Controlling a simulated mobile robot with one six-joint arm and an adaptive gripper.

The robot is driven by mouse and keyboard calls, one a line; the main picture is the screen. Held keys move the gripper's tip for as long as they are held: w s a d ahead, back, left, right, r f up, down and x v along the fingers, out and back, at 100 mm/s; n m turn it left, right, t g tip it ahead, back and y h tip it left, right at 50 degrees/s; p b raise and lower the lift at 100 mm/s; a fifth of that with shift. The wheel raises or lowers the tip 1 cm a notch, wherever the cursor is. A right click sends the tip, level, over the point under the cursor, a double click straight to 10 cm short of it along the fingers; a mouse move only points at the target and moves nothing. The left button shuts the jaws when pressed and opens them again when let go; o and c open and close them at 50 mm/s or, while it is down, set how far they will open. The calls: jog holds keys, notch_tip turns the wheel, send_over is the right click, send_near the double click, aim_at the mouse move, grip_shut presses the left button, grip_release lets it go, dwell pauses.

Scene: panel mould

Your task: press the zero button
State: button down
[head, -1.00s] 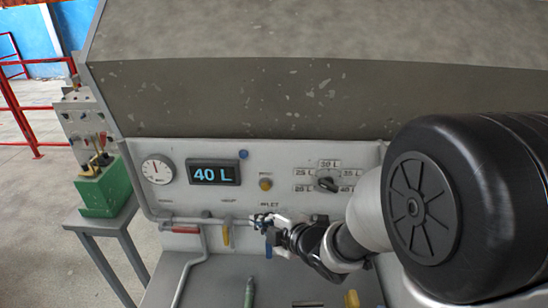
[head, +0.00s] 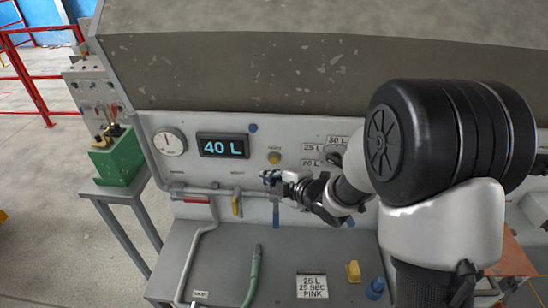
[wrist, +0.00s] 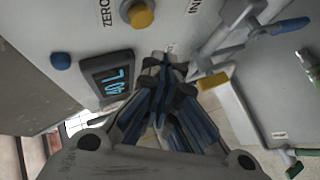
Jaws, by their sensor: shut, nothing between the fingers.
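The zero button is a round yellow knob (head: 274,157) on the grey panel, right of the display. In the wrist view the yellow button (wrist: 141,15) sits at the top, beside the lettering "ZERO". The display (head: 222,146) reads 40 L and also shows in the wrist view (wrist: 108,76). My gripper (head: 267,177) is shut and empty, just below the yellow button in the head view. In the wrist view its blue-grey fingertips (wrist: 165,62) point toward the panel, apart from the button. Whether they touch the panel cannot be told.
A small blue button (head: 253,128) sits right of the display. A round gauge (head: 169,142) is at the left. A pipe with a yellow-handled valve (head: 236,206) runs below. My arm covers part of the selector dial (head: 333,158). A green hose (head: 253,275) lies on the bench.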

aim_at(274, 160)
jog(key=shift+w, duration=1.4)
dwell(0.4)
jog(key=shift+w, duration=0.4)
jog(key=shift+w+d, duration=0.1)
jog(key=shift+w, duration=0.4)
dwell(0.8)
jog(key=shift+s+b, duration=0.1)
jog(key=shift+b, duration=0.2)
jog(key=shift+s+b, duration=0.5)
jog(key=shift+s, duration=0.3)
